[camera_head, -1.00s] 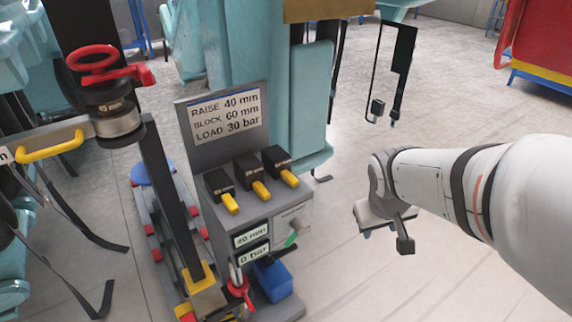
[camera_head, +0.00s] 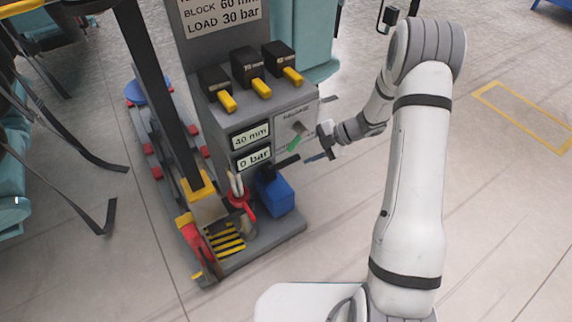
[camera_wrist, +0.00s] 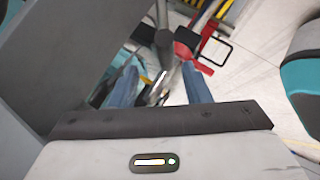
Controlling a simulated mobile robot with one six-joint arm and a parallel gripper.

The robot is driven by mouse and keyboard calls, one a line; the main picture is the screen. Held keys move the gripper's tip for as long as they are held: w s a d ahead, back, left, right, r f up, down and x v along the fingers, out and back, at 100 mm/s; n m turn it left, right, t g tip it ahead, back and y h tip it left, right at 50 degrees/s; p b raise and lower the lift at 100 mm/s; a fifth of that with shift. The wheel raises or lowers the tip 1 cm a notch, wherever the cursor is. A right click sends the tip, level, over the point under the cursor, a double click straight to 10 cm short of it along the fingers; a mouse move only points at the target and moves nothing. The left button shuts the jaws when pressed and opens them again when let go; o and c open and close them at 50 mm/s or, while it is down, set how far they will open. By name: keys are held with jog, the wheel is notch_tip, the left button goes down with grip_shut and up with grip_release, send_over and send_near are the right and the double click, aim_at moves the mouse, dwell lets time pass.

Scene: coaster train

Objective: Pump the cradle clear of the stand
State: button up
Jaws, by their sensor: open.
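The grey pump console (camera_head: 213,110) stands at centre left in the head view. Its displays read 40 mm (camera_head: 250,137) and 0 bar (camera_head: 254,158). A short black bar (camera_head: 288,160) sticks out above the blue box (camera_head: 274,192) on its right side. My gripper (camera_head: 313,157) is just right of this bar, below the green release lever (camera_head: 294,144). In the wrist view, its blue fingers (camera_wrist: 161,88) are apart. A dark rounded bar (camera_wrist: 164,45) shows beyond them, not clearly gripped. I cannot clearly identify the cradle or stand.
Three black blocks with yellow handles (camera_head: 262,88) sit on the console. A tall black post (camera_head: 160,95) rises at its left. A red-handled fitting (camera_head: 240,196) is beside the blue box. Dark straps (camera_head: 95,215) hang at left.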

aim_at(291, 160)
jog(key=shift+s+a+f, duration=0.1)
jog(key=shift+s+f, duration=0.15)
jog(key=shift+f, duration=0.1)
jog(key=b+x, duration=0.3)
jog(key=x, duration=0.4)
jog(key=shift+s+a+f, duration=0.1)
jog(key=shift+s+a, duration=0.1)
jog(key=shift+a, duration=0.05)
jog(key=shift+c, duration=0.2)
grip_shut()
